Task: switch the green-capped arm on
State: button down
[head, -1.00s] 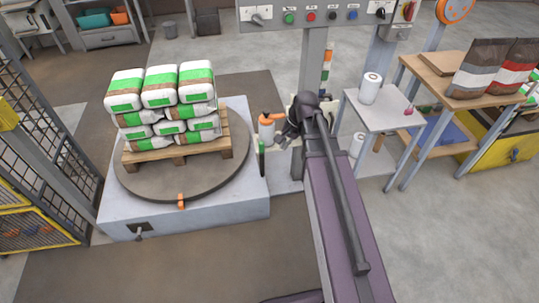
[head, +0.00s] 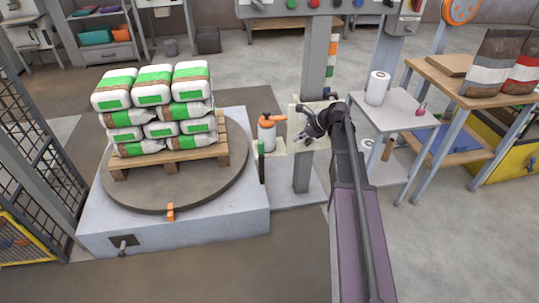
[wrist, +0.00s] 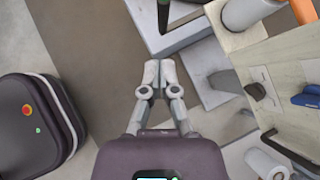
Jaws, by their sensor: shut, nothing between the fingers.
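A thin upright arm with a green upper part (head: 261,152) and a dark lower part stands at the right edge of the turntable's base. It also seems to show at the top of the wrist view (wrist: 163,14). I cannot tell its switch position. My gripper (head: 299,138) is to the right of it, apart from it, in front of a cream panel (head: 297,110). In the wrist view my gripper (wrist: 158,76) has its fingertips together with nothing between them. The cream panel (wrist: 290,72) is to its right, with a black knob (wrist: 256,91) and a dark handle (wrist: 290,152).
Stacked bags (head: 150,90) sit on a pallet. A grey post (head: 302,170) is behind my gripper; a small table (head: 400,112) stands right. The floor in front is clear.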

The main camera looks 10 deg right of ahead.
jog(key=shift+w+d+f+m, duration=0.2)
jog(key=shift+w+d+m, duration=0.05)
jog(key=shift+w+m, duration=0.05)
jog(key=shift+a+f, duration=0.1)
jog(key=shift+f, duration=0.05)
jog(key=b, duration=0.7)
send_near(259, 153)
notch_tip(259, 153, down, 4)
jog(key=w, duration=0.2)
jog(key=shift+w+a, duration=0.15)
jog(key=shift+a, duration=0.85)
jog(key=shift+d, duration=0.1)
